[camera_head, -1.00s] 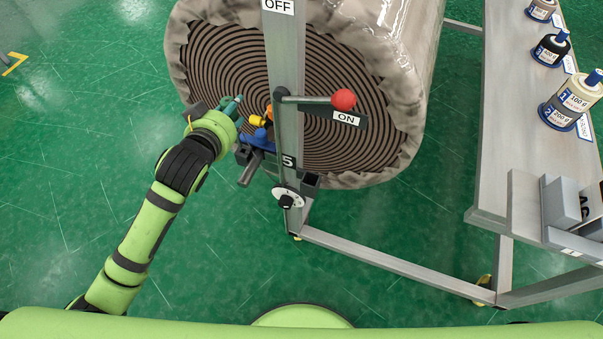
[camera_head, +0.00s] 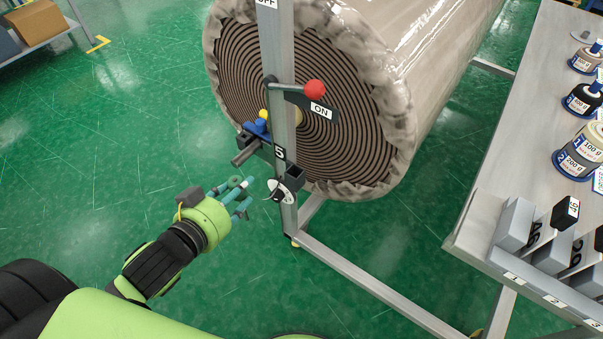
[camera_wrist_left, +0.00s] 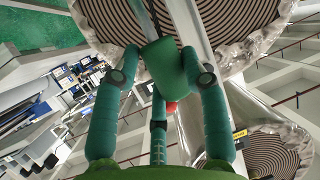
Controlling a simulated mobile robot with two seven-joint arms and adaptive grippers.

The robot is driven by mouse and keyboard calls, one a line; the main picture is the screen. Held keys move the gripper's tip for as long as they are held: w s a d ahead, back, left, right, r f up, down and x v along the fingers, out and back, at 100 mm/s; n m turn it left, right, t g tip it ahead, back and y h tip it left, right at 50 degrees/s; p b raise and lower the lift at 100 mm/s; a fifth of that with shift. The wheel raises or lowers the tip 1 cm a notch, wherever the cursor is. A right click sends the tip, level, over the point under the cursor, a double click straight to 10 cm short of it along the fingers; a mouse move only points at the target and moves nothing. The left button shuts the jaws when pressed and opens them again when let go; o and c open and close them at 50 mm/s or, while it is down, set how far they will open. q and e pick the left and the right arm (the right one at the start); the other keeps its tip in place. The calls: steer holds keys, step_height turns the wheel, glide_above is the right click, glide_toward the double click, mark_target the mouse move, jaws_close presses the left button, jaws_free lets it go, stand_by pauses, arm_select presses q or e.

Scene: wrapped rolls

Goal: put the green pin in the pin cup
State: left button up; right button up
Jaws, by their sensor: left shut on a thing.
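My left gripper (camera_head: 240,192) is in front of the stand's post, low and left of the dial. Its fingers are closed around a green piece (camera_wrist_left: 165,64), which I take to be the green pin; it shows between the fingertips in the left wrist view. In the head view the fingers hide most of it. A small dark open-topped box (camera_head: 294,177) on the post, just right of the dial, looks like the pin cup; its inside is too small to read. The gripper is apart from it, to its left. My right gripper is not in view.
A large wrapped roll (camera_head: 420,70) stands behind the post (camera_head: 279,85). A lever with a red knob (camera_head: 315,88), a blue and yellow fitting (camera_head: 262,124) and a dial (camera_head: 283,191) stick out from the post.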

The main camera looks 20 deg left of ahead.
arm_select(q)
steer(key=shift+w+d+f+b, duration=0.1)
steer(key=shift+w+b, duration=0.1)
steer(key=shift+w, duration=0.3)
steer(key=shift+w+d+b, duration=0.1)
steer(key=shift+w+b, duration=0.05)
steer(key=shift+w, duration=0.3)
steer(key=w+d+p, duration=0.2)
steer(key=w+d, duration=0.1)
steer(key=w, duration=0.5)
steer(key=w+d+p, duration=0.2)
steer(key=w+d, duration=0.1)
steer(key=w, duration=0.4)
step_height(320, 180, down, 7)
steer(key=shift+w+p, duration=0.35)
steer(key=shift+w, duration=0.05)
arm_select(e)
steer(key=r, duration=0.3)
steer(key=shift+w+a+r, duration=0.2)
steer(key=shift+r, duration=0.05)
arm_select(q)
steer(key=shift+a, duration=0.1)
steer(key=shift+f, duration=0.1)
steer(key=o, duration=1.2)
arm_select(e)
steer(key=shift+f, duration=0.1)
